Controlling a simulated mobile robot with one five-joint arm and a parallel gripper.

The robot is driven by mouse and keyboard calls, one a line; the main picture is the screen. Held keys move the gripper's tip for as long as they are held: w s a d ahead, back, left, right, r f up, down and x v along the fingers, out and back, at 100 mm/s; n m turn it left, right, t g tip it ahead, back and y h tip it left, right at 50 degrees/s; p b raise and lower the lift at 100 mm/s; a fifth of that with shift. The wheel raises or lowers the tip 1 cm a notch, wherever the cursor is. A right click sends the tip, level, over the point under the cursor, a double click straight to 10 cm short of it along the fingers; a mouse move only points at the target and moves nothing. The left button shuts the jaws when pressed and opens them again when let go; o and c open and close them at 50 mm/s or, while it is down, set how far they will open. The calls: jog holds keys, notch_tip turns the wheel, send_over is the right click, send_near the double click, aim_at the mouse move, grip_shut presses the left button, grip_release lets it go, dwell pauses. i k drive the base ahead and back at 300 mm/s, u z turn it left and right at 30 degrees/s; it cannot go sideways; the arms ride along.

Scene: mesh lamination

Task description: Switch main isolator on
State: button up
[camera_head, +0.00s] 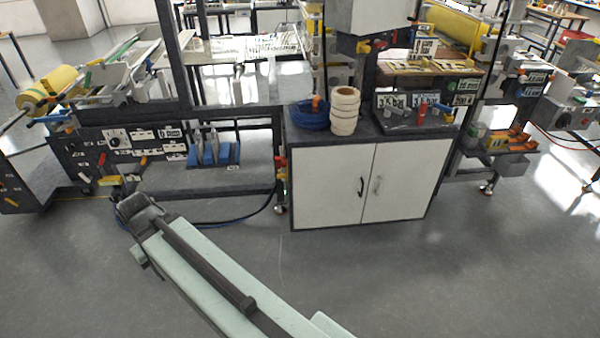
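My pale green arm reaches from the bottom of the picture toward the left machine. Its dark end, with my gripper (135,205), is in front of that machine's lower panel and above the floor. The fingers are too small and dark to tell open from shut. The dark control panel (125,160) carries a black rotary knob on a light plate (117,138), a red handle (101,160) and several small labels. I cannot read which control is the main isolator, nor its position. My gripper appears apart from the panel controls.
A white cabinet (335,185) with a dark top stands at the centre right, with tape rolls (344,110) and blue coiled cable (309,117) on it. Blue holders (213,153) sit on a low shelf. A dark cable (235,222) lies on the floor. Grey floor is clear at the right front.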

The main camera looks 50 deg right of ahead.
aim_at(280, 161)
jog(key=z, duration=0.4)
jog(key=i, duration=1.7)
jog(key=u, duration=0.5)
jog(key=k, duration=0.9)
jog(key=u, duration=0.2)
jog(key=i, duration=0.95)
jog(key=z, duration=0.1)
